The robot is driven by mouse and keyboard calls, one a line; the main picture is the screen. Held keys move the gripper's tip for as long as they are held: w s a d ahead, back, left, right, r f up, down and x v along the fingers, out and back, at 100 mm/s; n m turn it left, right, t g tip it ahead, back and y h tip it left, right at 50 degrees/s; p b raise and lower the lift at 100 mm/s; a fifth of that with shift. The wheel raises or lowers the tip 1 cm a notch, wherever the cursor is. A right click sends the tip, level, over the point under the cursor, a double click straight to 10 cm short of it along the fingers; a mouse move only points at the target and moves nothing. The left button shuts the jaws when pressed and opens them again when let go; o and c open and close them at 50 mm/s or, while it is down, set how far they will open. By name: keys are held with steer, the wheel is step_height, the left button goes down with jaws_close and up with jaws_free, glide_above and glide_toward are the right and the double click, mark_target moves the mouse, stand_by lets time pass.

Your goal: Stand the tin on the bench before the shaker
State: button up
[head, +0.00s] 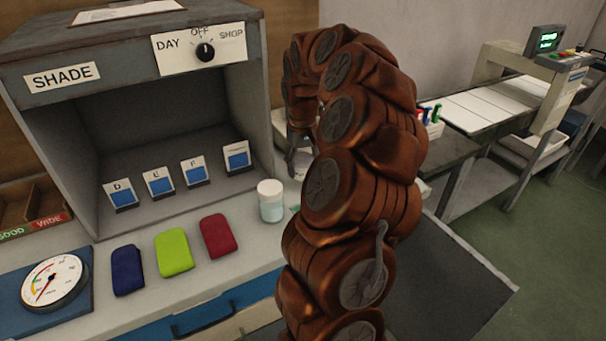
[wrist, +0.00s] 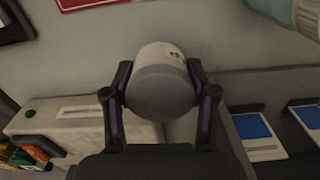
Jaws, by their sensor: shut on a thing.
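In the wrist view, the tin (wrist: 163,92), white-sided with a grey round end facing the camera, sits between the two dark fingers of my gripper (wrist: 161,98). My gripper is shut on it.
A white-capped jar (head: 271,201) stands on the bench near the cabinet's right wall. Navy (head: 127,270), lime (head: 174,251) and red (head: 218,235) pieces lie on the bench in front of the shade cabinet (head: 85,120). A dial gauge (head: 53,282) is at left.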

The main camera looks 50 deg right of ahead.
mark_target(303, 176)
steer(key=shift+f, duration=1.75)
steer(key=shift+f, duration=0.2)
steer(key=o, duration=1.3)
steer(key=shift+r, duration=0.1)
step_height(303, 176, up, 12)
steer(key=shift+r, duration=0.15)
